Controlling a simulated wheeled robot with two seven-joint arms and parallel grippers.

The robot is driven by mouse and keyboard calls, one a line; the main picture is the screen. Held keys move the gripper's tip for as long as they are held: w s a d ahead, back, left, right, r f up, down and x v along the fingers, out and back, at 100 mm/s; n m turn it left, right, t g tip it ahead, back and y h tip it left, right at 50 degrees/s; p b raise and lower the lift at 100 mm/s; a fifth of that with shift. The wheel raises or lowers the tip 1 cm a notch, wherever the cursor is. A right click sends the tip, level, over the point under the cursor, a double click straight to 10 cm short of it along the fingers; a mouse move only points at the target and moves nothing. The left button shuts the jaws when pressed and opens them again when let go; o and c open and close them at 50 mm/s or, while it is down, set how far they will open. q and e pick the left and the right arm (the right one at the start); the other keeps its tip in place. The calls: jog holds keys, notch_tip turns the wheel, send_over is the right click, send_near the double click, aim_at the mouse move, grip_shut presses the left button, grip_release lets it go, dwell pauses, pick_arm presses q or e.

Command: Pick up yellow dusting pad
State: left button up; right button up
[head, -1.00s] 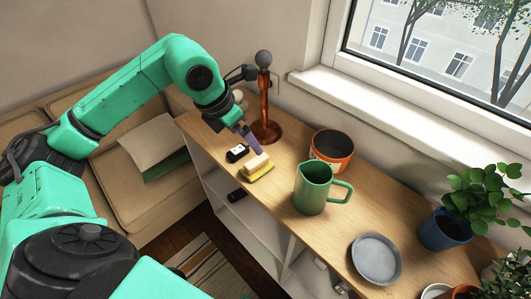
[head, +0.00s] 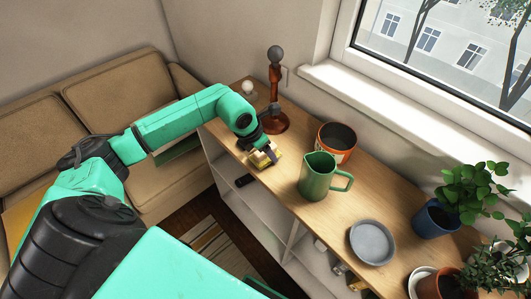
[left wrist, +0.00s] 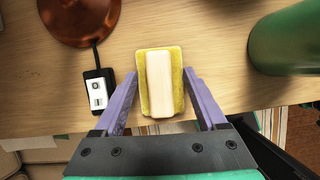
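The yellow dusting pad (left wrist: 177,85), with a pale cream block along its top, lies on the wooden counter. In the left wrist view it sits between the two purple fingers of my left gripper (left wrist: 163,90). The fingers are spread, with a gap visible on each side near the tips. In the head view my left gripper (head: 266,155) is over the pad (head: 258,161) and partly hides it. My right gripper is in neither view.
A black-and-white switch box (left wrist: 97,92) lies just left of the left finger. The lamp's copper base (left wrist: 82,18) and green pitcher (head: 315,176) stand nearby. An orange pot (head: 335,141), grey plate (head: 372,242) and plants are farther right. The counter's front edge is close.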

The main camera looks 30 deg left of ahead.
pick_arm(q)
jog(key=c, duration=0.6)
notch_tip(320, 180, up, 8)
jog(key=shift+w+r+b, duration=0.1)
jog(key=shift+r+b, duration=0.05)
jog(key=shift+b, duration=0.85)
notch_tip(320, 180, up, 12)
jog(key=shift+f, duration=0.1)
